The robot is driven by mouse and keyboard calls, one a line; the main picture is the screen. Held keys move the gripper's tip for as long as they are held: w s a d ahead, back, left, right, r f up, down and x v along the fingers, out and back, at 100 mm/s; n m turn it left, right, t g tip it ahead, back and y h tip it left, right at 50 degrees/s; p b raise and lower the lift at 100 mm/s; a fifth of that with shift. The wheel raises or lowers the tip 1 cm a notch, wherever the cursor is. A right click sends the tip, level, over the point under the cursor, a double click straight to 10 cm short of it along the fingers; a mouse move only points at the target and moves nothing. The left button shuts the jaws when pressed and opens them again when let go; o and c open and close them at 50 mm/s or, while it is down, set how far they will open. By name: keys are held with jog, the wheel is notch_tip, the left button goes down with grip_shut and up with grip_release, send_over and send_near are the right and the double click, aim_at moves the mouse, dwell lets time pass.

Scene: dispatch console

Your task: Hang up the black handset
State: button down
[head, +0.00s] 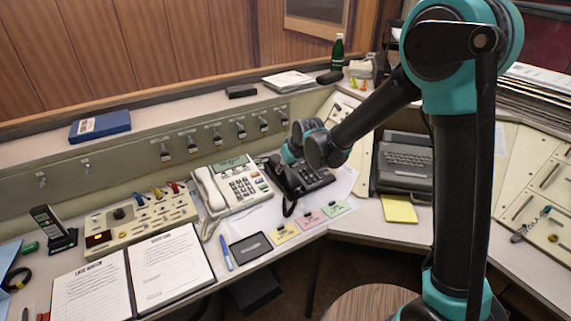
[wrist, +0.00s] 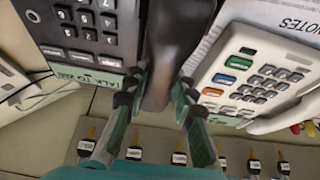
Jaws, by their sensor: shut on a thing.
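The black desk phone (head: 316,176) stands on the console right of the white phone, and its keypad shows at the left of the wrist view (wrist: 88,28). The black handset (wrist: 172,45) lies lengthwise beside that keypad, on the phone's cradle side. In the head view the handset (head: 279,174) is a dark bar at the phone's left, partly hidden by my wrist. My gripper (wrist: 163,88) is shut on the handset, one finger on each side. I cannot tell whether the handset rests in the cradle or is just above it.
The white phone (head: 232,186), with its own handset on it, stands close on the left. Coloured cards (head: 312,219) and a black pad (head: 250,248) lie in front. Keys hang on the panel (head: 215,133) behind. A dark typewriter-like machine (head: 404,160) stands to the right.

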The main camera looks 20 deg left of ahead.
jog(key=shift+a+f, duration=0.1)
jog(key=shift+f, duration=0.75)
dwell(1.4)
jog(key=c, duration=0.7)
grip_release()
jog(key=shift+r, duration=0.1)
jog(key=shift+s+d+r, duration=0.1)
jog(key=shift+d+r, duration=0.05)
jog(key=shift+r, duration=1)
jog(key=shift+s+d+r, duration=0.1)
jog(key=shift+d+r, duration=0.05)
jog(key=shift+r, duration=0.95)
jog(key=shift+s+d+r, duration=0.1)
jog(key=shift+d+r, duration=0.05)
jog(key=shift+r, duration=1)
